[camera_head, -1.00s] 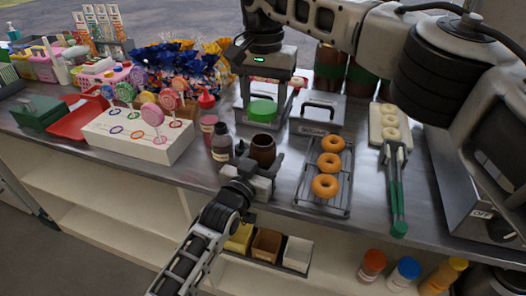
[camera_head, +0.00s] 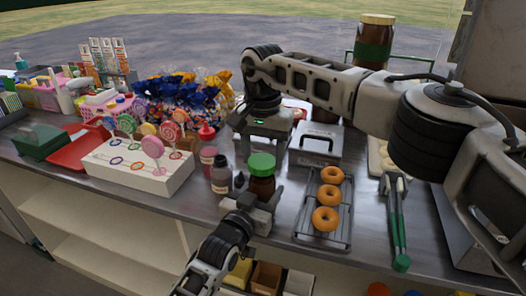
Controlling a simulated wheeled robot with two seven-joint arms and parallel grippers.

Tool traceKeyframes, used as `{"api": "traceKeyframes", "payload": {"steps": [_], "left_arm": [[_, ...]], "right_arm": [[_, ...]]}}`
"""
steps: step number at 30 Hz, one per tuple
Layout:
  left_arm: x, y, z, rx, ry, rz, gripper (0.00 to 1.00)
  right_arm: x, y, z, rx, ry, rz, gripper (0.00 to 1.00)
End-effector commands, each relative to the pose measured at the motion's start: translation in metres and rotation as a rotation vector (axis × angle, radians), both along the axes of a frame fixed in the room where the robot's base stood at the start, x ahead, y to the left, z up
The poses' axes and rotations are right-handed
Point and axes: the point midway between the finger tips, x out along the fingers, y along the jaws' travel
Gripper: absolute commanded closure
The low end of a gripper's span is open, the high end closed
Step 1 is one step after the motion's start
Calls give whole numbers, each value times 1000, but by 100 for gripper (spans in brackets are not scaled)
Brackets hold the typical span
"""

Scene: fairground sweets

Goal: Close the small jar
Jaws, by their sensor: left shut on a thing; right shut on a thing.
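The small brown jar (camera_head: 262,188) stands upright near the front edge of the counter. Its green lid (camera_head: 262,162) is at the jar's mouth, level and lined up with it; I cannot tell whether it is fully seated. My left gripper (camera_head: 258,203) comes in low from the front and is shut on the jar's body. My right gripper (camera_head: 264,150) points down from above and is shut on the lid. Its fingers are partly hard to make out behind the lid.
A dark bottle (camera_head: 221,174) and a red-capped bottle (camera_head: 207,150) stand close left of the jar. A rack (camera_head: 343,208) with doughnuts (camera_head: 326,218) lies to the right, then green-handled tongs (camera_head: 398,225). A white lollipop stand (camera_head: 137,175) is further left.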

Motion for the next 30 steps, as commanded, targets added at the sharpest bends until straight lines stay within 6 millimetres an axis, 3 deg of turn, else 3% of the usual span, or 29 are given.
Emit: {"api": "traceKeyframes", "payload": {"steps": [6,30], "left_arm": [[0,0,0,1,0,0,87],[0,0,-1,1,0,0,87]], "right_arm": [[0,0,-13,-1,0,0,67],[0,0,-18,-1,0,0,67]]}}
